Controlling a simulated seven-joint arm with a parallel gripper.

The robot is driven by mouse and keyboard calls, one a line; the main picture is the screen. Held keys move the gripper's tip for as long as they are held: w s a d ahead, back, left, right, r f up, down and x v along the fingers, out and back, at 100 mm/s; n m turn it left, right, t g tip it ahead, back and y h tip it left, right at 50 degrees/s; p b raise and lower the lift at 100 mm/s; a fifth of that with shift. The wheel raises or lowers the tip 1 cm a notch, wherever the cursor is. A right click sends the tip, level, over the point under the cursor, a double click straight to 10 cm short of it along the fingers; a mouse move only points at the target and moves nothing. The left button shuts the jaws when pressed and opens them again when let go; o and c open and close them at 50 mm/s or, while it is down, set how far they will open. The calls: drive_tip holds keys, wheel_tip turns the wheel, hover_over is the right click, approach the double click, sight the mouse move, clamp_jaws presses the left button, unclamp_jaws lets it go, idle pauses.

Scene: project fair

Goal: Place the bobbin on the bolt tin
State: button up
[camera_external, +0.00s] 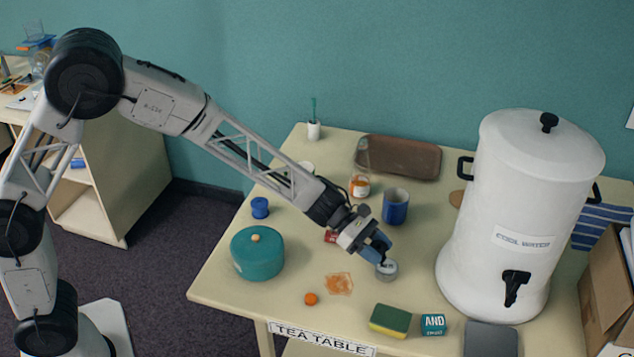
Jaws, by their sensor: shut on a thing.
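A blue spool, which looks like the bobbin (260,208), stands upright on the table at the left, behind the teal pot. A small round grey tin with a pale labelled top, which looks like the bolt tin (388,272), is at the middle right of the table. The label is too small to read. My gripper (379,256) reaches down from the upper left, its blue fingertips at the tin. It is shut on the tin's upper part; the fingers hide part of it. I cannot tell whether the tin touches the table. The bobbin is well apart from my gripper.
A teal pot (257,254), an orange ball (311,299) and an orange stain (339,284) lie left of the tin. A blue mug (395,206) stands behind. A sponge (390,321) is in front, and a large white urn (515,220) stands right.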

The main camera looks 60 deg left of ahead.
sight(385, 263)
drive_tip(key=shift+w+d+f, duration=0.1)
drive_tip(key=shift+w+d, duration=0.1)
drive_tip(key=shift+w, duration=0.55)
drive_tip(key=shift+w+d+f, duration=0.1)
drive_tip(key=shift+w+d, duration=0.1)
drive_tip(key=shift+w, duration=0.55)
drive_tip(key=shift+f, duration=1.7)
drive_tip(key=shift+f, duration=0.15)
drive_tip(key=o, duration=0.9)
drive_tip(key=shift+a+r, duration=0.1)
drive_tip(key=shift+r, duration=0.1)
drive_tip(key=shift+s+a+r, duration=0.25)
drive_tip(key=shift+s+a, duration=0.05)
drive_tip(key=shift+a, duration=0.2)
drive_tip(key=v, duration=1)
drive_tip(key=shift+s+a, duration=0.2)
drive_tip(key=shift+a, duration=0.05)
